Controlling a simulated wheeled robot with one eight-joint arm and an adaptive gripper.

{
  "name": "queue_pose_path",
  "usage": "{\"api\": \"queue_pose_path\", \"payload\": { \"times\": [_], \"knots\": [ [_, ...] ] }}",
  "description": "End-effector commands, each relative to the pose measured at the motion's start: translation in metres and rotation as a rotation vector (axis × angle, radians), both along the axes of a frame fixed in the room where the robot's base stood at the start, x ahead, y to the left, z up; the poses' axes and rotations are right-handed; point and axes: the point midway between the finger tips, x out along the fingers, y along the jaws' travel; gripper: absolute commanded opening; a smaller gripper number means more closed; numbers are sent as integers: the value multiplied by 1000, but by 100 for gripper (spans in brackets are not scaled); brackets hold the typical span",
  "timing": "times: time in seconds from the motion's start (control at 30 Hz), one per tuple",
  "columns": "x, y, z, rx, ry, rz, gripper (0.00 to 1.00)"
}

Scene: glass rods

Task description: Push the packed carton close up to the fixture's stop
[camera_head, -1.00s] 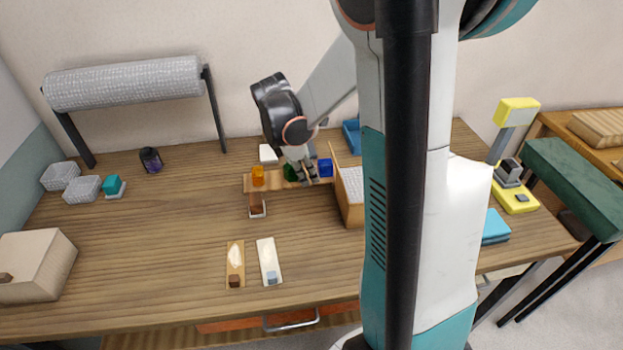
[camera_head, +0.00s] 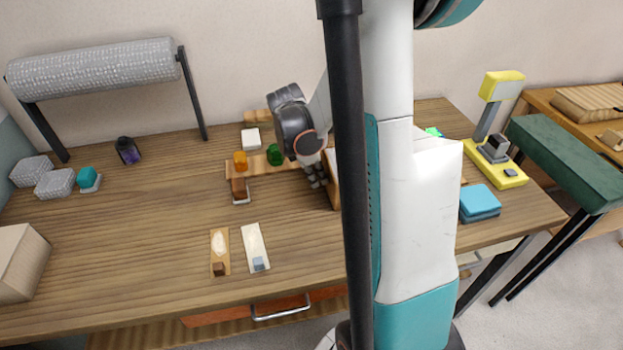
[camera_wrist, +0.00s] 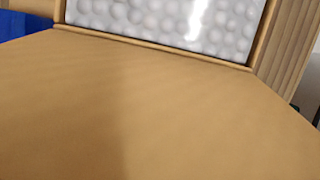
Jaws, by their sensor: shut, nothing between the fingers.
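The carton (camera_head: 334,190) is brown cardboard. In the head view only a sliver of its left side shows; my arm hides the rest. In the wrist view its cardboard wall (camera_wrist: 150,110) fills most of the picture, with white bubbly packing (camera_wrist: 165,18) beyond the edge. My gripper (camera_head: 318,182) is shut and empty, fingers pointing down close beside the carton's left side. I cannot tell whether it touches. The fixture's stop cannot be made out; my arm covers that part of the table.
A wooden strip with an amber piece (camera_head: 240,160) and a green piece (camera_head: 275,154) lies left of my gripper. A small holder with a brown block (camera_head: 239,188) stands in front of it. A yellow device (camera_head: 497,165) and blue stack (camera_head: 480,202) are at right.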

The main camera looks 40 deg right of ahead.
Motion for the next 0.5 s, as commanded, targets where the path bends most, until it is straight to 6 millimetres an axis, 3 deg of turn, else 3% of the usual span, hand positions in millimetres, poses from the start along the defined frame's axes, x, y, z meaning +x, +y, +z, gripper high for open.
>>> {"api": "queue_pose_path", "payload": {
  "times": [0.3, 0.5],
  "knots": [
    [-2, -3, 0, 0, 0, 0, 0],
    [-21, -33, 0, 0, 1, -8, 0]
  ]
}}
